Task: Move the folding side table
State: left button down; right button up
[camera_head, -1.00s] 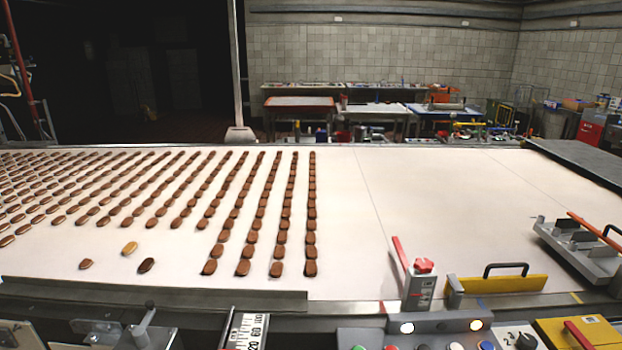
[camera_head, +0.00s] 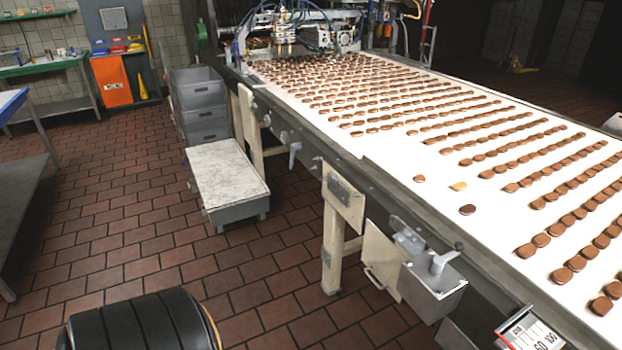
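No thing in view is plainly the folding side table. A cream panel (camera_head: 343,203) hangs upright against the near side of the conveyor, and a low grey platform with a worn white top (camera_head: 228,172) stands on the floor beside the line. I cannot tell whether either one is the folding side table. Neither of my grippers is in view.
The long conveyor (camera_head: 400,140) with rows of brown biscuits fills the right. Grey stacked crates (camera_head: 203,105) stand behind the low platform. A metal box (camera_head: 432,285) juts from the conveyor's side. A blue-edged table (camera_head: 15,103) is at the left edge.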

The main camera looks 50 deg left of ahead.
aim_at(380, 255)
jog(key=u, duration=1.1)
